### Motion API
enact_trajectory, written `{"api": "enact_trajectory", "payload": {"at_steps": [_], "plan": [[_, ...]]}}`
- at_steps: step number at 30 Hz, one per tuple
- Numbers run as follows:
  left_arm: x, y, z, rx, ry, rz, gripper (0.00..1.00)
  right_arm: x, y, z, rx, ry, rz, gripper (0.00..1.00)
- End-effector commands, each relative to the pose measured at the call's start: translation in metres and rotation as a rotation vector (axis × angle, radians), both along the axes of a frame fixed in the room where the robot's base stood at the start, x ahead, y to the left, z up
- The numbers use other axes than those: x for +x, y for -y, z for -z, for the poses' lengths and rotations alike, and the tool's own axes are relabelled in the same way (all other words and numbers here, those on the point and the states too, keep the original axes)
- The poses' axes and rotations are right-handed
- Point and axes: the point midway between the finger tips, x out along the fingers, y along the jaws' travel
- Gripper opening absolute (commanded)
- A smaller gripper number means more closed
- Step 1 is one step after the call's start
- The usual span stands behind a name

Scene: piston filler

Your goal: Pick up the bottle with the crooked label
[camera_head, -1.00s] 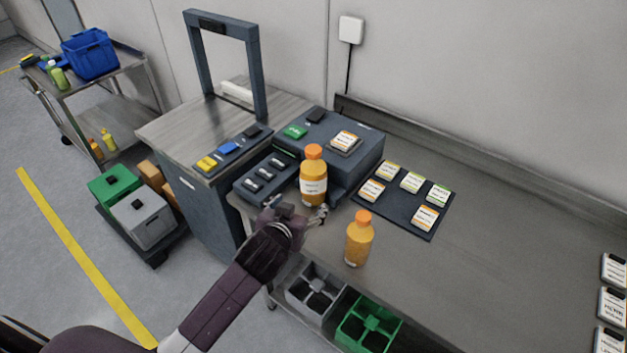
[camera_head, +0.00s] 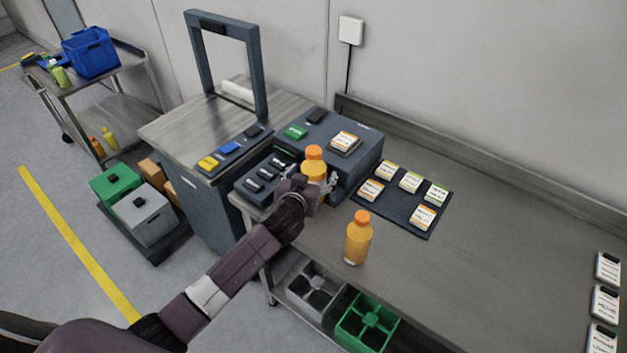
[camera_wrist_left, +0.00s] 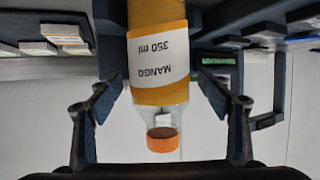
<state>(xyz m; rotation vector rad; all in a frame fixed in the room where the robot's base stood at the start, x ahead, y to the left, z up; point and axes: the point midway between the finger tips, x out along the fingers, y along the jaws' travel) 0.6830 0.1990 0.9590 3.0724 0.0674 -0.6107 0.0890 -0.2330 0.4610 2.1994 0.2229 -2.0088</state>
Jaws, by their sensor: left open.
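An orange bottle (camera_head: 313,164) with an orange cap stands upright at the front of the dark console. In the left wrist view the bottle (camera_wrist_left: 158,18) appears upside down, and its white label, reading MANGO 350 ml, sits visibly tilted. My left gripper (camera_head: 317,190) is open in front of this bottle and hides its lower part. In the left wrist view the open fingers (camera_wrist_left: 160,88) lie on either side of the bottle, with gaps showing. A second orange bottle (camera_head: 358,238) stands nearer on the bench; I cannot read a label on it.
The dark console (camera_head: 352,166) stands behind the bottle. A dark mat (camera_head: 405,219) with several labelled cards lies to the right. The second bottle stands close to my left forearm. The bench (camera_head: 490,255) is clear at right centre. Grey and green crates (camera_head: 362,335) sit below its front edge.

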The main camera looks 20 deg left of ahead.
Motion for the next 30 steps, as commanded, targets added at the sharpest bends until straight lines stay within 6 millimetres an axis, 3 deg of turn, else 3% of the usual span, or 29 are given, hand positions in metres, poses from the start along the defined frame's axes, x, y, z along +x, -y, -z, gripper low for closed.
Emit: {"api": "enact_trajectory", "payload": {"at_steps": [12, 30], "plan": [[0.009, 0.0001, 0.0044, 0.0, -0.001, 0.001, 0.72, -0.0002, 0.0039, -0.0017, -0.004, 0.0, -0.002, 0.4], [0.0087, -0.0002, 0.0046, 0.0, -0.001, 0.0, 0.07, 0.0002, 0.0037, -0.0017, -0.004, 0.001, -0.001, 0.4]]}}
